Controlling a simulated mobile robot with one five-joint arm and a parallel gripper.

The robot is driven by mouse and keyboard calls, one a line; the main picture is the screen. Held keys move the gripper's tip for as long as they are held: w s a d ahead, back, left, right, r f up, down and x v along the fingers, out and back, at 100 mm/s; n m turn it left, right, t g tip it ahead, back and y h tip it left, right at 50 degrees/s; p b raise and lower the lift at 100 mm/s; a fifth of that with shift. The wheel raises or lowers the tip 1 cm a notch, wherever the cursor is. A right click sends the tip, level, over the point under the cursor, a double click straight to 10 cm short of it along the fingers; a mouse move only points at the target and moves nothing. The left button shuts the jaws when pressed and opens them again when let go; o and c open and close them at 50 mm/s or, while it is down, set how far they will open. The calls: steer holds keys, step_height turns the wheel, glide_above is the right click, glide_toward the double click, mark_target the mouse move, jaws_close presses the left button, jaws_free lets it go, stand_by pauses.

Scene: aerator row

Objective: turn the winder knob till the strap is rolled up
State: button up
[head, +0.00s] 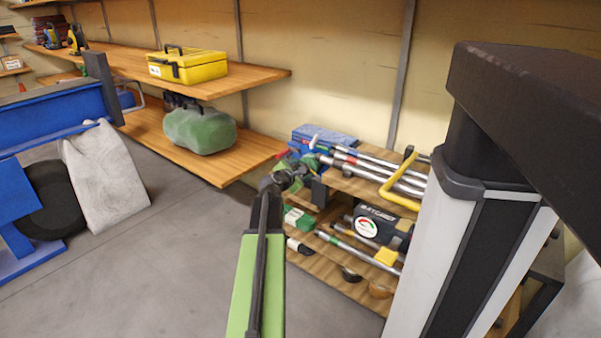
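My arm reaches up from the bottom middle of the head view. My gripper (297,168) is at its far end, small and dark, in front of the low wooden rack. Its fingers blend with the items behind them, so I cannot tell if they are open or shut, or whether they touch anything. I cannot make out a winder knob or a strap in this view. They may be hidden behind my arm or be too small to tell.
A wooden rack (330,268) holds several metal bars, a yellow handle (398,190) and a blue box (318,135). Wall shelves (140,66) carry a yellow case (187,66) and a green bag (200,130). A white sack (104,175) leans near blue equipment (52,118). Grey floor (165,255) is clear.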

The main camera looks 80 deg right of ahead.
steer(key=shift+o, duration=0.9)
steer(key=shift+a, duration=0.1)
steer(key=p+v, duration=0.3)
steer(key=v, duration=0.9)
steer(key=shift+p, duration=0.3)
